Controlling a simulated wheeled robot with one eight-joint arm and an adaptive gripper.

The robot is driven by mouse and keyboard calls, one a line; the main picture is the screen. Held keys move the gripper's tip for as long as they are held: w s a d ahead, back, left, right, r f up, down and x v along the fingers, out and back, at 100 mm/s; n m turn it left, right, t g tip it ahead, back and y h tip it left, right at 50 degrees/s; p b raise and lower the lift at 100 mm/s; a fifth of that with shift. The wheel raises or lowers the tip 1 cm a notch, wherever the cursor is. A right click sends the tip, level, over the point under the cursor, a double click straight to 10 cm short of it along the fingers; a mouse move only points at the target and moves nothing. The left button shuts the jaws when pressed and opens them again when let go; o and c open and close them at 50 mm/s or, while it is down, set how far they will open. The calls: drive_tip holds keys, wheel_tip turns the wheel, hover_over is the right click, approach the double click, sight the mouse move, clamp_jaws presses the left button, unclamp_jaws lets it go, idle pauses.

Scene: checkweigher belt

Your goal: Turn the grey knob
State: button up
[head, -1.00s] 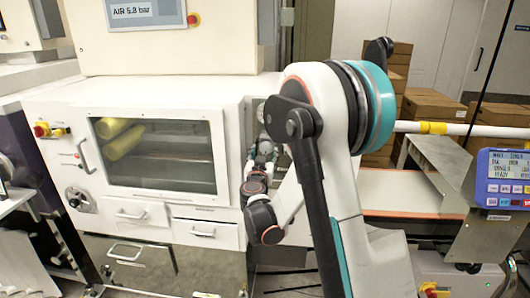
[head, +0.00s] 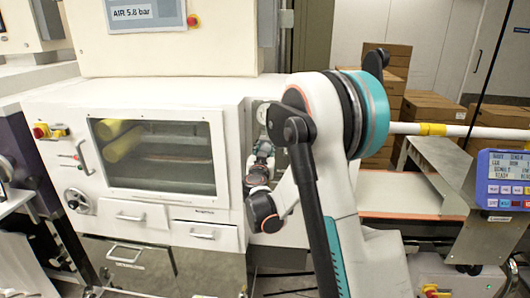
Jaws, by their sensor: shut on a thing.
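My gripper (head: 263,149) is at the narrow recessed panel (head: 251,128) just right of the white machine's window. It is shut on the grey knob there. The knob is mostly hidden behind the fingers, so its pointer and exact angle cannot be read. My forearm reaches in from the right and below, with the dark wrist joint below the gripper.
The white machine has a window (head: 155,158), drawers (head: 205,232) and a round handwheel (head: 78,200). A conveyor belt (head: 410,194), a blue display (head: 503,178) and cardboard boxes (head: 430,105) are on the right. A white pipe (head: 465,130) crosses behind my arm.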

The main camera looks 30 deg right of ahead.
drive_tip(key=shift+m, duration=0.7)
drive_tip(key=o, duration=1.1)
drive_tip(key=shift+c, duration=0.2)
drive_tip(key=v, duration=1.2)
